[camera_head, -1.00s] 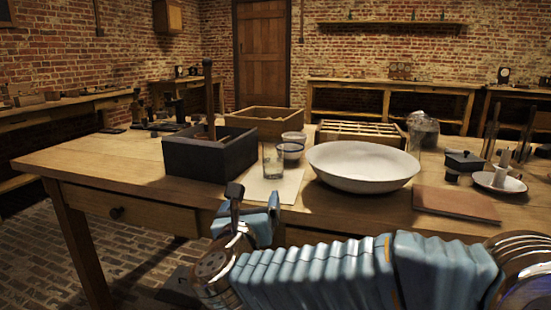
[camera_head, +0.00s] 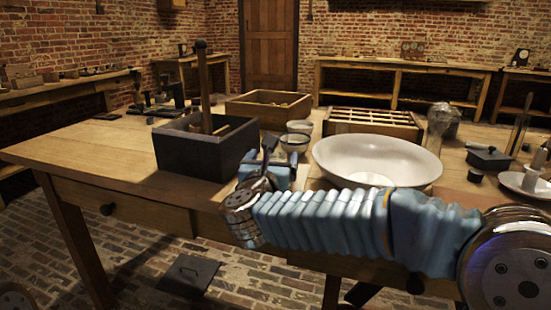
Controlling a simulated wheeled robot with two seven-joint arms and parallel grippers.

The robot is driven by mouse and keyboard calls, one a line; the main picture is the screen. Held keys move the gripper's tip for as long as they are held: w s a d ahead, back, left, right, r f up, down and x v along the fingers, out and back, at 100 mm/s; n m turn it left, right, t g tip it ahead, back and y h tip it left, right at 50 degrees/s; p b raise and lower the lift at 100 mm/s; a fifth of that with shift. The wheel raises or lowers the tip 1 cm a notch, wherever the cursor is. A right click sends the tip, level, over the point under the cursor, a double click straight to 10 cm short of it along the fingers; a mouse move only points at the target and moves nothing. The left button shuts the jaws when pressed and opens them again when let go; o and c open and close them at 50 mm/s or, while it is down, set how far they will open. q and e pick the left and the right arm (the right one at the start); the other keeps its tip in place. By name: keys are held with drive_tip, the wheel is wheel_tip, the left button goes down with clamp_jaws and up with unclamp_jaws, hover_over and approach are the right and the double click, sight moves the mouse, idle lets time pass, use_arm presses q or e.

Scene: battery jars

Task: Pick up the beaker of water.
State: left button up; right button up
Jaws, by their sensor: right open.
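My right arm comes in from the right, across the front of the table. Its gripper (camera_head: 272,153) is raised over the front edge, one dark finger pointing up and away from me. The gripper is open. The beaker of water cannot be made out clearly now; the gripper covers the spot where the clear glass stood, between the dark box and the white bowl. I cannot tell whether the fingers touch it or are around it. My left gripper is not in view.
A dark open box (camera_head: 205,151) with an upright rod stands left of the gripper. A wide white bowl (camera_head: 377,161) is at the right, with small cups (camera_head: 294,142) behind the gripper. A wooden tray (camera_head: 268,108) and a divided crate (camera_head: 372,121) stand farther back.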

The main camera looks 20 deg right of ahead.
sight(277, 152)
drive_tip(key=x, duration=0.2)
drive_tip(key=p+x, duration=0.1)
drive_tip(key=x, duration=0.2)
drive_tip(key=shift+f, duration=0.2)
drive_tip(key=c, duration=1.1)
